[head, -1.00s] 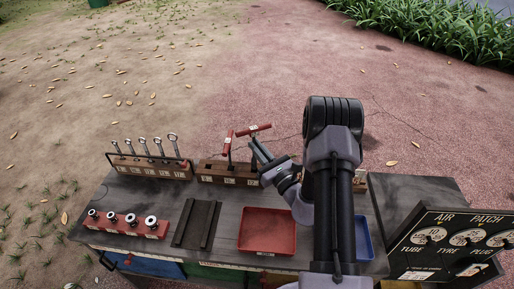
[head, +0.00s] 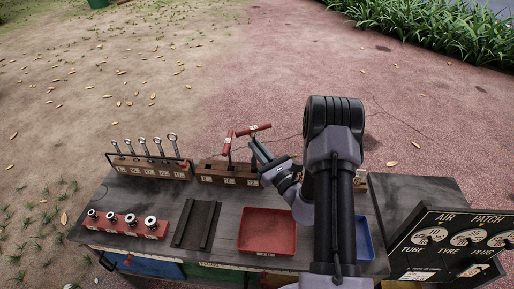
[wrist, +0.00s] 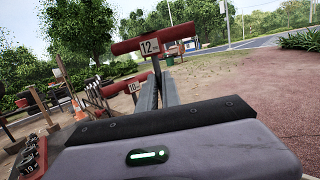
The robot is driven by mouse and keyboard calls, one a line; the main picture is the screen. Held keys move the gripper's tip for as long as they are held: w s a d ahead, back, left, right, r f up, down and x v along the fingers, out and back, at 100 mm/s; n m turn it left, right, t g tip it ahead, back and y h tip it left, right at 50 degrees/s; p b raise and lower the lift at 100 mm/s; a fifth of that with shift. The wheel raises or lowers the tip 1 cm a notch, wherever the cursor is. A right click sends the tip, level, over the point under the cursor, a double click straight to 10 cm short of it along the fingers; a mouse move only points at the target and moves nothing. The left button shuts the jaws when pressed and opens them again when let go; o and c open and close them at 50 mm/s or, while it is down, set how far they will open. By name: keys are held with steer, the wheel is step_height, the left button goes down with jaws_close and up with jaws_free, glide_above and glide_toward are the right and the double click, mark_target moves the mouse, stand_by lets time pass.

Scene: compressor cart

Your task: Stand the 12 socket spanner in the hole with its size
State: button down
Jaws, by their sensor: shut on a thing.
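The 12 socket spanner has a red T-handle (head: 254,129) with a white 12 tag, which also shows in the wrist view (wrist: 152,44). My gripper (head: 258,148) is shut on it just below the handle. It holds the spanner over the right part of the brown wooden block (head: 208,170), which has white size labels on its front. The spanner's lower end is hard to make out, so I cannot tell whether it is in a hole. The 10 socket spanner (head: 228,144), also red-handled, stands in the block to the left and shows its tag in the wrist view (wrist: 134,88).
A rack of several spanners (head: 150,167) stands at the back left. A red socket rail (head: 126,224), a dark grooved tray (head: 196,224) and an empty red tray (head: 267,232) lie in front. A blue tray (head: 364,240) is partly behind my arm. A gauge panel (head: 455,240) stands at right.

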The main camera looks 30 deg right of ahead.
steer(key=shift+f, duration=0.1)
steer(key=shift+f+b, duration=0.35)
steer(key=shift+f+b, duration=0.4)
steer(key=shift+f, duration=0.2)
steer(key=shift+f, duration=1.85)
steer(key=c, duration=1.5)
jaws_free()
